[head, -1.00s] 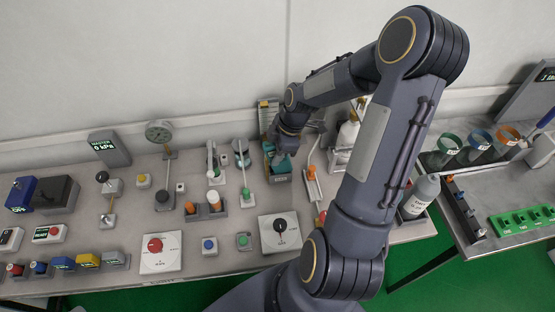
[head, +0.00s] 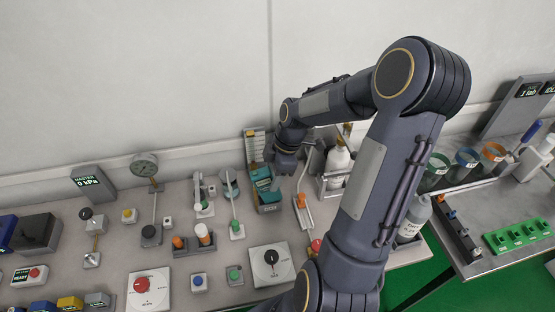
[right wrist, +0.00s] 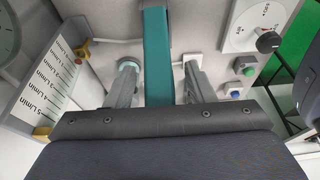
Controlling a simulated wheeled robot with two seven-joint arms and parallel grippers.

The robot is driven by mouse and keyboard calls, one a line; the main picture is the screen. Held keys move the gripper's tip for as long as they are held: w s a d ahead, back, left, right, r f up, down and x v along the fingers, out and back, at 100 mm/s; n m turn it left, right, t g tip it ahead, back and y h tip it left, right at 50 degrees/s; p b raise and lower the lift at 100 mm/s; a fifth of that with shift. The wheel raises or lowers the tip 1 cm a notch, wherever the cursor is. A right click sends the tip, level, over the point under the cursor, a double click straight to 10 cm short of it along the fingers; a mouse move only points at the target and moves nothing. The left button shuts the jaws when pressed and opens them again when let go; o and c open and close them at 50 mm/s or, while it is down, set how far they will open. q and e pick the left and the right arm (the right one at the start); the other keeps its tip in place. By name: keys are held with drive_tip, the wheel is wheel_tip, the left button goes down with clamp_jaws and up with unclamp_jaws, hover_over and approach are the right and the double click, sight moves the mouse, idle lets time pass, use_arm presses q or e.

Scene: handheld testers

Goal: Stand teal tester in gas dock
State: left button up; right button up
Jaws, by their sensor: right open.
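The teal tester (right wrist: 157,50) stands between the two fingers of my right gripper (right wrist: 160,78) in the right wrist view, with a finger on each side and visible gaps. The gripper is open. In the head view my right gripper (head: 279,176) is at a grey dock with a teal front (head: 269,208), toward the back of the bench. Teal parts (head: 260,174) show beside and below the fingers there. The dock label is too small to read, and the gripper partly hides how the tester sits in it. My left gripper is not in view.
A striped flow gauge (head: 254,146) stands behind the dock. A lever with an orange handle (head: 301,201) and a white bottle (head: 339,158) are to its right. A dial plate (head: 271,264) lies in front, and a white lever (head: 234,205) stands to the left.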

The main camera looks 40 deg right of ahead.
drive_tip(key=w+v, duration=0.1)
drive_tip(key=v, duration=0.6)
drive_tip(key=s+a+r+m+t, duration=0.2)
drive_tip(key=s+a+r+m, duration=0.1)
drive_tip(key=s+a+m, duration=0.4)
drive_tip(key=s+a+r+m+t, duration=0.2)
drive_tip(key=s+a+r+m, duration=0.1)
drive_tip(key=s+a+m, duration=0.4)
drive_tip(key=shift+s+a+y, duration=0.4)
drive_tip(key=shift+s+a, duration=0.3)
drive_tip(key=shift+a, duration=0.5)
